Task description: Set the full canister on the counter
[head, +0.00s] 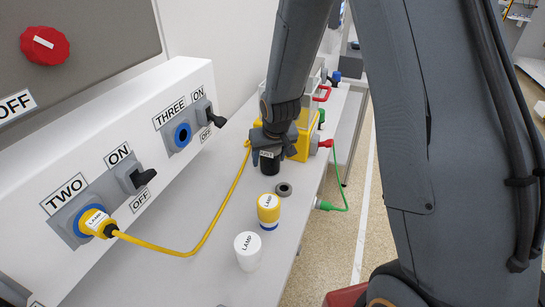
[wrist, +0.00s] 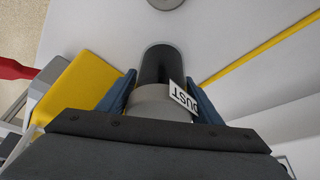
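A dark cylindrical canister (head: 269,166) with a grey band and a white label is under my gripper (head: 268,147) in the head view. In the wrist view the canister (wrist: 165,65) lies between the two blue fingers of my gripper (wrist: 162,88), its label reading DUST. The fingers appear closed against its sides. The grey counter (head: 190,277) runs below it; I cannot tell whether the canister's base touches it. My arm hides part of the area behind the gripper.
A yellow cable (head: 213,228) crosses the counter from socket TWO. A yellow box (head: 303,135) with a red connector is just behind the gripper.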

